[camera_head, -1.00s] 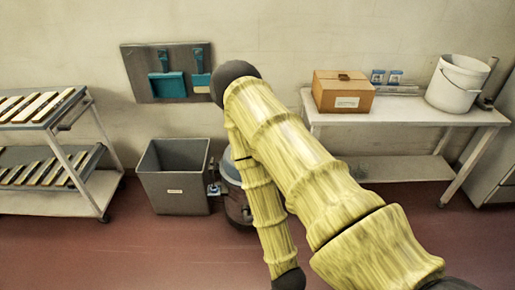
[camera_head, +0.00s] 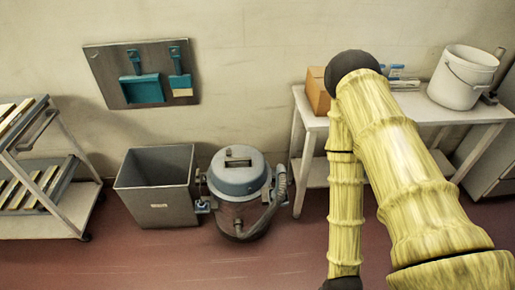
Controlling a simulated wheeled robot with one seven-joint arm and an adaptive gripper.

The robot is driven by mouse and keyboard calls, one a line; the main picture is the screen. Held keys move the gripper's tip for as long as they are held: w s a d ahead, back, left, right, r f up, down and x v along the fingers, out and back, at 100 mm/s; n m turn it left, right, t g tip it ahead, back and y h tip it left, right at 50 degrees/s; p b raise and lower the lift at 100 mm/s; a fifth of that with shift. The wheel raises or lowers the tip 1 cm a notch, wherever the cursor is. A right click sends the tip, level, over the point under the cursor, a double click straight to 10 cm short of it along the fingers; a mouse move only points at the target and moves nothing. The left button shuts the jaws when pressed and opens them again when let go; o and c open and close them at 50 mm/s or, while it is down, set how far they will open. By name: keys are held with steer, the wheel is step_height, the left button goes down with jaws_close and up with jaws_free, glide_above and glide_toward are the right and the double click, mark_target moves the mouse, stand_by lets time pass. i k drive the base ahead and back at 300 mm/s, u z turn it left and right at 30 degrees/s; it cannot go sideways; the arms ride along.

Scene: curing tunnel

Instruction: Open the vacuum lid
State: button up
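The vacuum (camera_head: 240,215) stands on the red floor near the wall, a round metal canister with a hose at its right side. Its grey-blue lid (camera_head: 239,176) sits on top, looks closed, and has a dark handle-like piece (camera_head: 238,155) on it. My arm, in yellow bamboo-like covering, rises at the right of the view and bends down to the right of the vacuum, apart from it. My gripper is not visible; the arm runs out of the bottom of the picture.
A grey open bin (camera_head: 157,190) stands just left of the vacuum. A white table (camera_head: 440,112) with a box (camera_head: 318,92) and a white bucket (camera_head: 463,78) is at the right. A rack trolley (camera_head: 62,205) is at the left. Floor before the vacuum is clear.

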mark_target(239, 177)
steer(key=u, duration=0.1)
steer(key=i, duration=0.85)
steer(key=u, duration=0.45)
